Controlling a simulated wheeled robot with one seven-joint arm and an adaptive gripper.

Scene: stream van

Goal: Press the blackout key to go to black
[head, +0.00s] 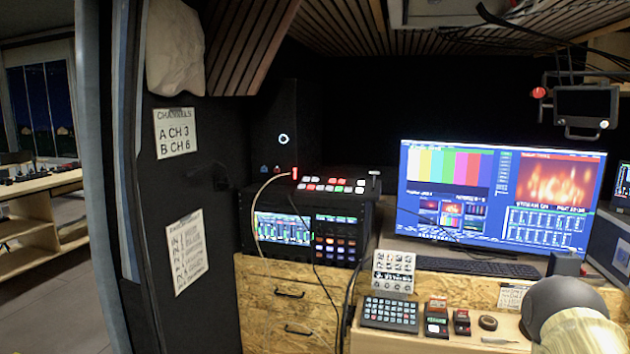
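A dark key pad (390,314) with several keys lies on the wooden bench below. I cannot read any key label, so I cannot tell which key is the blackout key. The monitor (500,198) is lit, with colour bars at left and an orange, fiery picture at right. My gripper is not in view; only part of my arm shows at the lower right, covering the bench's right end.
A keyboard (470,262) lies below the monitor. Cables hang over the rack front (283,230). A dark wall panel (190,200) rises at left.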

